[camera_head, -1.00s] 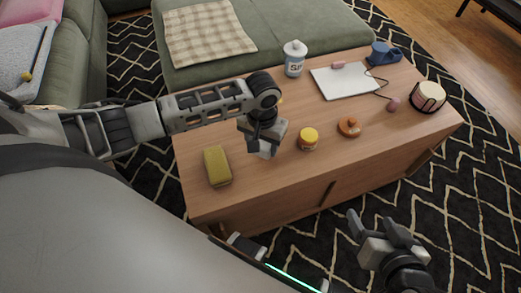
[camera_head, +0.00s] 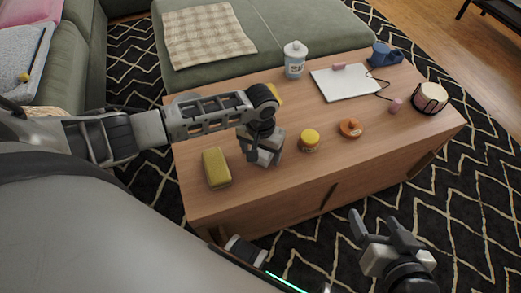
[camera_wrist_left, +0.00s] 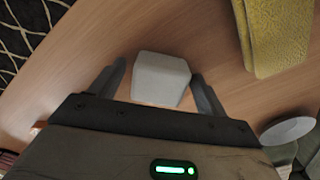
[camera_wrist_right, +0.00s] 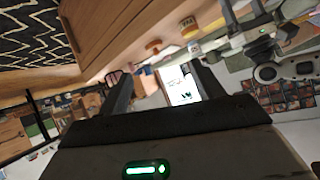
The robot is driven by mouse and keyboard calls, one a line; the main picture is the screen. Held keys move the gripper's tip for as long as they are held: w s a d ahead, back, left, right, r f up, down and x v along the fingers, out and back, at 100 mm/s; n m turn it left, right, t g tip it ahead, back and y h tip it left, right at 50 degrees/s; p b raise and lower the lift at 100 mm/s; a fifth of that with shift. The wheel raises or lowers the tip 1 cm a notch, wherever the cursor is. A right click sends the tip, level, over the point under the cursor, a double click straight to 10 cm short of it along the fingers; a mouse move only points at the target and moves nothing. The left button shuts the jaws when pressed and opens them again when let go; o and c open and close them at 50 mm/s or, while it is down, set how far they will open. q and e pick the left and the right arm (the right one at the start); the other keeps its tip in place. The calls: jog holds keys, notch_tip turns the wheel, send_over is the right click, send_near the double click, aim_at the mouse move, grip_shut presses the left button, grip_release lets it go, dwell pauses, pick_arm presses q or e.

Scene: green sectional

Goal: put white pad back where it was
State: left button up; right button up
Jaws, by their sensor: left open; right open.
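The white pad (camera_wrist_left: 161,79) is a small white block on the wooden table (camera_head: 300,188). In the left wrist view it lies between the two spread fingers of my left gripper (camera_wrist_left: 160,88), with a gap on the finger sides. In the head view the pad (camera_head: 266,157) is partly hidden by my left gripper (camera_head: 262,158), which is open at the table's front left part. My right gripper (camera_head: 381,222) is open and empty in front of the table, over the rug. It also shows in the right wrist view (camera_wrist_right: 160,92).
A yellow-green folded cloth or sponge (camera_head: 217,168) lies left of my left gripper. A yellow-lidded jar (camera_head: 309,140) and an orange lidded piece (camera_head: 350,128) stand to its right. Farther back are a white-lidded jar (camera_head: 294,62), a whiteboard (camera_head: 345,84), a blue mug (camera_head: 385,54) and a drum (camera_head: 429,97).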

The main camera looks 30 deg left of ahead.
aim_at(261, 151)
pick_arm(q)
jog(key=shift+r, duration=0.35)
notch_tip(261, 151, up, 8)
jog(key=p, duration=0.3)
jog(key=shift+r+p, duration=0.25)
jog(key=shift+p, duration=0.1)
jog(key=s+d+m+t+h, duration=0.4)
jog(key=s+d, duration=0.3)
jog(key=d, duration=0.5)
jog(key=s+a+r+n+t, duration=0.1)
jog(key=s+a+r+t, duration=0.1)
jog(key=s+r+t, duration=0.2)
jog(key=shift+a+r+t+h+p, duration=0.3)
jog(key=shift+a+r+t+p, duration=0.1)
jog(key=shift+t, duration=0.6)
pick_arm(e)
jog(key=r, duration=0.1)
jog(key=d, duration=0.1)
jog(key=r, duration=0.1)
jog(key=shift+s+d+r+h, duration=0.2)
jog(key=shift+s+r+h, duration=0.1)
jog(key=shift+h, duration=0.1)
jog(key=shift+r, duration=0.1)
